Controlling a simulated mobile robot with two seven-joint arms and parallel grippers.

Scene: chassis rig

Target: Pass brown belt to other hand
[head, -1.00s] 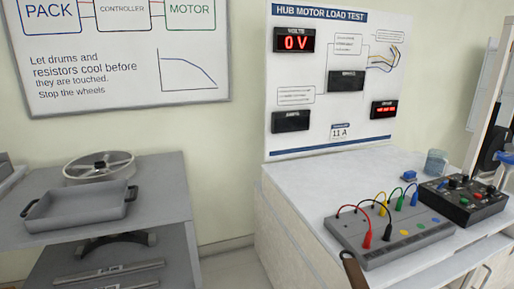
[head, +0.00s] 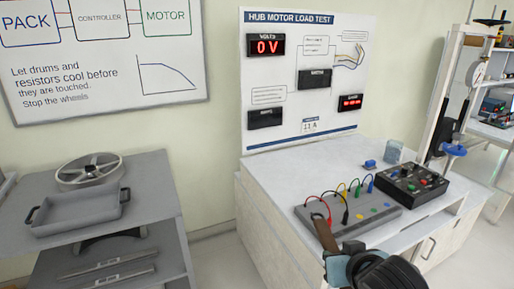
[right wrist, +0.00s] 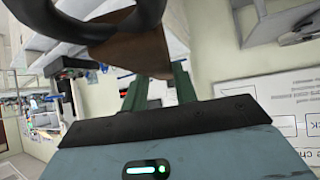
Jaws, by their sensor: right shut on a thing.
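The brown belt (head: 326,236) shows in the head view as a brown strip with a rounded upper end, standing up from my right gripper (head: 345,252) at the bottom. In the right wrist view, the brown belt (right wrist: 128,42) lies across the far end of the green fingers of my right gripper (right wrist: 158,82), which is shut on it. A dark curved band (right wrist: 95,28) shows beside the brown piece; I cannot tell if it is part of the belt. My left gripper is in neither view.
A white bench (head: 285,181) stands behind the belt, with a grey terminal box (head: 345,211) with coloured leads and a black control box (head: 411,184). A grey cart (head: 148,182) at left bears a tray (head: 82,213) and a wheel (head: 90,170). Floor shows between them.

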